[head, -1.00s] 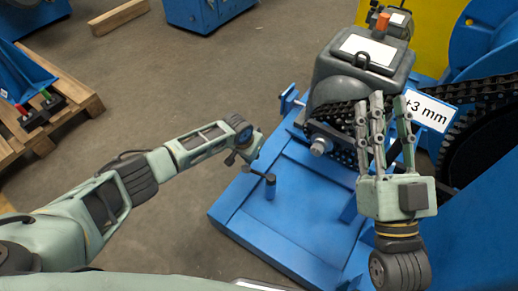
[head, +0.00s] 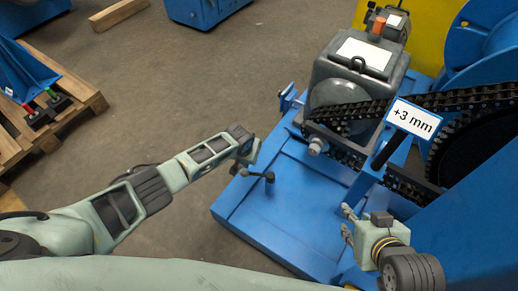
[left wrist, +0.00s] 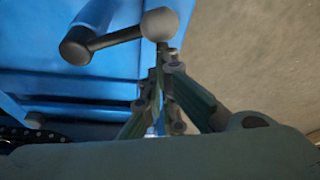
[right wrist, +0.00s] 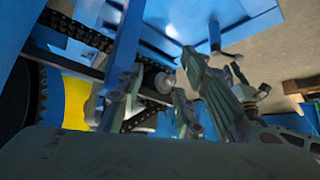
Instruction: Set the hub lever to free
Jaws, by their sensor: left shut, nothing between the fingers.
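The hub lever (head: 256,175) is a short dark bar on an upright post on the blue base, its knob toward my left arm. In the left wrist view the lever (left wrist: 115,38) runs from a dark pivot end to a round grey knob. My left gripper (left wrist: 165,58) is shut and empty, its fingertips just below the knob; I cannot tell whether they touch. In the head view my left wrist mostly hides its fingers. My right gripper (head: 346,222) is over the base's right side. Its fingers (right wrist: 160,85) are spread, with nothing seen held.
The blue base (head: 300,220) carries a grey gearbox (head: 350,70), a black chain (head: 450,97) and a "+3 mm" sign (head: 411,119). A wooden pallet (head: 85,90) stands at the left. The floor between is clear.

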